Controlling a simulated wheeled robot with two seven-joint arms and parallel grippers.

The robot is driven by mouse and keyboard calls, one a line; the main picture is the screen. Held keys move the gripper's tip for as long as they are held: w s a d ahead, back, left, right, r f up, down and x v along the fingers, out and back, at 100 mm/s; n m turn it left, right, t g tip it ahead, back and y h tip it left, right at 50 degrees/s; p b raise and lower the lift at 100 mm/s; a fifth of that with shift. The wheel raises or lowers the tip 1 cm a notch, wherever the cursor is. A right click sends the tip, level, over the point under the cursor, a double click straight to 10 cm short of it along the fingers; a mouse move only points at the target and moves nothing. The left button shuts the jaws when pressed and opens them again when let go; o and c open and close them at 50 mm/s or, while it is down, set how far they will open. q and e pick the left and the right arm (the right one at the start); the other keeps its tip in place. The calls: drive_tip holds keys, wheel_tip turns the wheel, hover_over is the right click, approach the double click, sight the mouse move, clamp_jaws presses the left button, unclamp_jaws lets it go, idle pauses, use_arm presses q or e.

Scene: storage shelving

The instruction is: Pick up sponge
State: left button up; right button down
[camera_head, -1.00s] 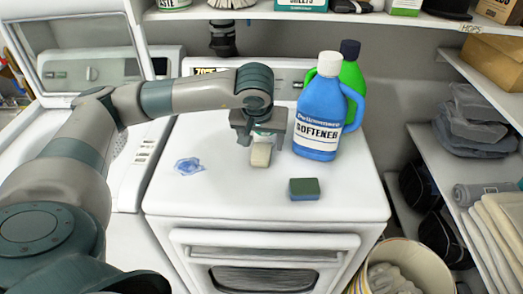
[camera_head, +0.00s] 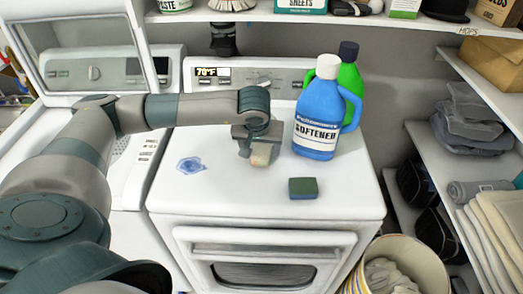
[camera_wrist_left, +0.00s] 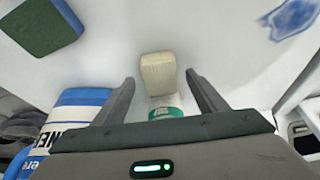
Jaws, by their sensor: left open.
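A small sponge-like block (camera_head: 303,188), green on top and blue at the side, lies on the white machine top, right of and nearer than my left gripper. It also shows at the upper left of the left wrist view (camera_wrist_left: 40,25). A beige block (camera_head: 261,155) stands at my left gripper (camera_head: 258,150), partly hidden by it. In the left wrist view the gripper (camera_wrist_left: 160,85) is open, with the beige block (camera_wrist_left: 158,72) between or just beyond its fingertips. A gap shows on each side; contact is not visible. My right gripper is not in view.
A blue softener bottle (camera_head: 318,118) and a green bottle (camera_head: 350,75) stand right of the gripper. A blue patch (camera_head: 191,165) lies on the machine top (camera_head: 220,190) to the left. Shelves with folded cloth (camera_head: 500,225) are on the right. The front of the top is clear.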

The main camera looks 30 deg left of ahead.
sight(261, 154)
use_arm(q)
drive_tip(key=shift+p+x, duration=0.3)
drive_tip(key=shift+x, duration=0.9)
drive_tip(key=c, duration=1.1)
